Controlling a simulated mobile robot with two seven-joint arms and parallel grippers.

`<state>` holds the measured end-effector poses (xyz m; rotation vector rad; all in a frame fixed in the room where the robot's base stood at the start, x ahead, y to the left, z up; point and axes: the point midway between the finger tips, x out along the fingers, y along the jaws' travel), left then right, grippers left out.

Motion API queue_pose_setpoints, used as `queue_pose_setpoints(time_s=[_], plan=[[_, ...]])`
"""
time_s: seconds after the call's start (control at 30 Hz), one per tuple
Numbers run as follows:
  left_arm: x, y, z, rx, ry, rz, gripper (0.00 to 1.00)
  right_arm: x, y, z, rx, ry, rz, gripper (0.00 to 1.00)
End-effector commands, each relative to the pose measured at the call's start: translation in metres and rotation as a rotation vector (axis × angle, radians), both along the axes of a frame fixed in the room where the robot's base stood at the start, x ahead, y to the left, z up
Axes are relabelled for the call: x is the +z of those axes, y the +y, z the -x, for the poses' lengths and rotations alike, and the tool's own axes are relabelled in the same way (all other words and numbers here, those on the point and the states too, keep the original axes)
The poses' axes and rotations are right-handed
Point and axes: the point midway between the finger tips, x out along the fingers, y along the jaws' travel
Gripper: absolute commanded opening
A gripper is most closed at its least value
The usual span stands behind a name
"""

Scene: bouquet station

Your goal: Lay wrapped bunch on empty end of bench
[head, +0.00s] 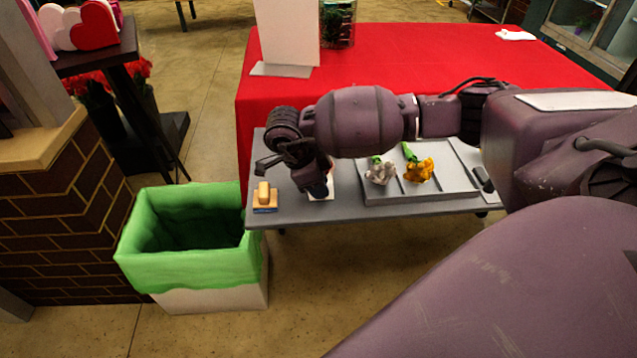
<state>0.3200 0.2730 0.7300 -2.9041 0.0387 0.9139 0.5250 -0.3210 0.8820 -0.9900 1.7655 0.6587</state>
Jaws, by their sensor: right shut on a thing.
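My right gripper (318,186) reaches over the left part of the grey bench (290,212). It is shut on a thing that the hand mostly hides. A small dark blue, red and white patch shows at its fingertips, and I cannot tell whether this is a wrapped bunch. A pale grey-white bunch (380,173) and a yellow-orange bunch (418,171), both with green ends, lie in the grey divided tray (440,188) to the right of the gripper. My left gripper is not in view.
A yellow block on a blue base (264,200) sits at the bench's left end. A green-lined bin (180,276) stands to the left of the bench. A red-covered table (400,55) is behind it. A dark object (482,179) lies at the tray's right.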

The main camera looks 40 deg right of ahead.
Motion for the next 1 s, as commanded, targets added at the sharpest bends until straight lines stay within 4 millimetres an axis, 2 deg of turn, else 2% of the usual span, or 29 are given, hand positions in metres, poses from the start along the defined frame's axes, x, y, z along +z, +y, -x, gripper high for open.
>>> queue_pose_setpoints(time_s=[0.2, 0.23, 0.4, 0.57, 0.73, 1.0], plan=[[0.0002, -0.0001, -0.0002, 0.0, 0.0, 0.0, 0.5, 0.0006, -0.0001, -0.0003, -0.001, -0.001, 0.001, 0.0], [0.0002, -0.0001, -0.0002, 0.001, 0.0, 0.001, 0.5, 0.0006, -0.0001, -0.0003, -0.001, -0.001, 0.001, 0.29], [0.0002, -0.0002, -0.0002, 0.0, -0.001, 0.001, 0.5, 0.0005, -0.0002, -0.0003, -0.001, -0.001, 0.001, 0.54], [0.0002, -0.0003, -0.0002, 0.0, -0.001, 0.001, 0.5, 0.0004, -0.0001, -0.0002, -0.001, -0.001, 0.001, 0.54], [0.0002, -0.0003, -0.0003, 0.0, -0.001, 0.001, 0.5, 0.0, -0.0001, 0.0, 0.0, 0.0, 0.0, 0.75], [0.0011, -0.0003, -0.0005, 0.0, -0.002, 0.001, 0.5, 0.0012, -0.0001, -0.0001, 0.0, -0.001, 0.0, 0.75]])
